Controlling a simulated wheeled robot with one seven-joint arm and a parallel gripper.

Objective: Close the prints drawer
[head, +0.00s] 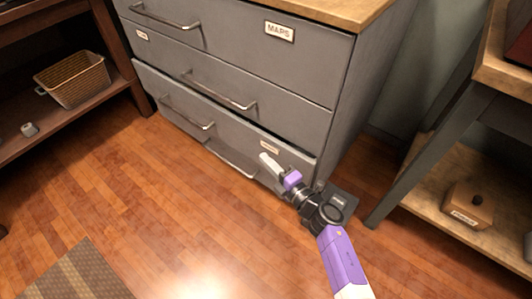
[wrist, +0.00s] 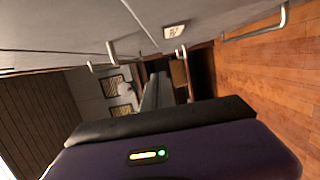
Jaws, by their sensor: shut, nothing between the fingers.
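A grey metal drawer cabinet (head: 330,100) stands on the floor. Its top drawer is labelled MAPS (head: 279,31). The drawer below the middle one (head: 240,128) stands slightly out, with a dark gap above its front. Its small label (head: 269,146) is too small to read, so I cannot confirm it is the prints drawer. My gripper (head: 268,162) is shut and empty, at the right part of this lower front, below the label. I cannot tell whether it touches. The wrist view shows a grey front with a pale label (wrist: 174,31) close by; the fingertips are not clear there.
A lower bar handle (head: 232,160) is left of my gripper. A wooden shelf with a wicker basket (head: 75,80) stands at the left. A shelf with a wooden box (head: 468,205) stands at the right. The wood floor (head: 150,200) in front is clear, apart from a rug (head: 70,275).

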